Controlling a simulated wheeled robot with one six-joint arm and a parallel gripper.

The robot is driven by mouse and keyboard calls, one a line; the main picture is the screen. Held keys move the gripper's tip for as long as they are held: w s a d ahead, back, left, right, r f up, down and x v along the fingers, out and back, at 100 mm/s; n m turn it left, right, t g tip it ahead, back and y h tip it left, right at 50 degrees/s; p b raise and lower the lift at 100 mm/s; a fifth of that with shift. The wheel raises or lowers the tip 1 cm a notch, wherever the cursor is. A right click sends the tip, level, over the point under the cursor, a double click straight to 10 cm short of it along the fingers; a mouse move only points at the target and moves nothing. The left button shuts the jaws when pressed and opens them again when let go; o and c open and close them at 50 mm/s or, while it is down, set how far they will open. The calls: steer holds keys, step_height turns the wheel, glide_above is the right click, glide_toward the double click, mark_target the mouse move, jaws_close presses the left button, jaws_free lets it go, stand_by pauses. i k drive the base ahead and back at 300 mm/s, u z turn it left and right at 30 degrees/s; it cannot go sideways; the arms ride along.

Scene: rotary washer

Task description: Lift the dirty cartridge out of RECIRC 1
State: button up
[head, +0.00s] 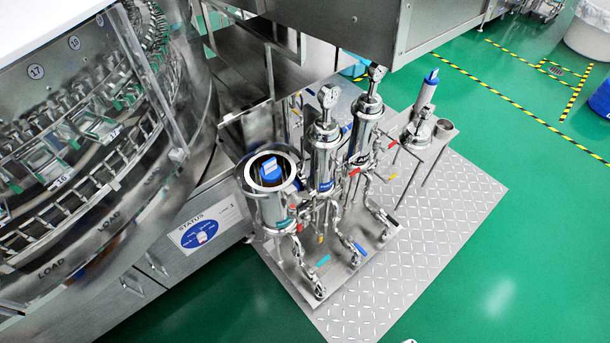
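Three steel filter housings stand in a row on a skid beside the washer. The left housing (270,212) is open at the top, and a cartridge with a blue top (270,171) sits upright inside it. Its lower part is hidden by the housing wall. The middle housing (322,160) and the right housing (364,130) are closed, with gauges on top. I cannot read which label is RECIRC 1. A white cartridge with a blue end (427,92) stands on a small steel side stand (440,136). My gripper is not in view.
Valves and pipes with coloured handles crowd the front of the housings. The rotary washer (90,150) is at left, and a steel cabinet (350,30) overhangs behind. A removed steel lid (417,130) appears on the side stand.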

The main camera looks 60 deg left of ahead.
mark_target(271, 173)
steer(key=i, duration=0.35)
steer(key=u, duration=2.2)
steer(key=i, duration=0.5)
steer(key=u, duration=0.05)
